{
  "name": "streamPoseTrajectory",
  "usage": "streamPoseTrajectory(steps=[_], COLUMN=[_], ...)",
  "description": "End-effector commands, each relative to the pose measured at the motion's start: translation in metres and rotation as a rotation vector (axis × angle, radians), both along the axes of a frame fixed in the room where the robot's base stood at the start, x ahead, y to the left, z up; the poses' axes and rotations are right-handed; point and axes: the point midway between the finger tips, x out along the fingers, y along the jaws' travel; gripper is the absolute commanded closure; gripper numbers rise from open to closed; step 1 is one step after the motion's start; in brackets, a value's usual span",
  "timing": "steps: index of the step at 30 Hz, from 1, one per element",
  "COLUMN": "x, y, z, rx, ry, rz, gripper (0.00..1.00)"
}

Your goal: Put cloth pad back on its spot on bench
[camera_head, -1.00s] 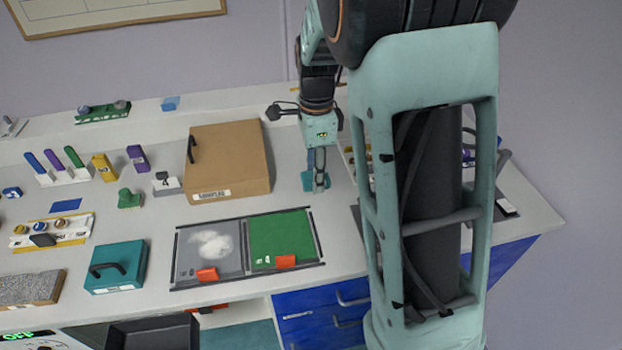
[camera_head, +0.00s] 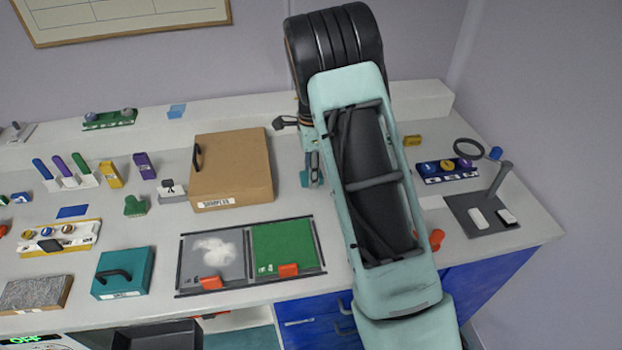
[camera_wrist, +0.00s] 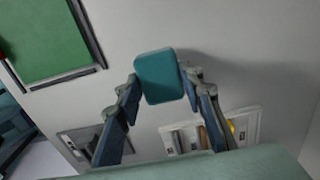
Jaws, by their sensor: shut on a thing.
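In the wrist view my gripper (camera_wrist: 161,84) is shut on a teal pad (camera_wrist: 160,66), which I take to be the cloth pad. The pad is a rounded block held between the two fingertips, its broad face toward the camera. I cannot tell if the pad touches the bench (camera_head: 165,230). Which spot is the pad's own is not clear.
The cardboard box (camera_head: 235,165) stands left of my gripper. The grey and green panels (camera_head: 285,244) lie in front of it. Right of my arm are a blue rack (camera_head: 448,172) and a dark mat (camera_head: 470,228). The wrist view shows a white tray (camera_wrist: 252,122).

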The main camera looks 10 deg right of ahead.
Motion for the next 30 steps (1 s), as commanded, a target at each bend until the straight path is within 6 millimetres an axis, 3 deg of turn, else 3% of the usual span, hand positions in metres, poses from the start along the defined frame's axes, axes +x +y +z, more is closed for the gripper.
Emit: streamPoseTrajectory(steps=[8,15,26,27,30], x=[0.01,0.01,0.011,0.011,0.011], y=[-0.001,-0.001,-0.001,-0.001,-0.001], z=[-0.013,-0.043,-0.048,-0.047,-0.046], rx=[0.0,0.001,0.0,0.0,0.0], ry=[0.001,0.001,-0.001,-0.001,-0.001], rz=[-0.001,-0.001,-0.001,-0.001,-0.001], gripper=[0.87,0.87,0.87,0.6,0.49])
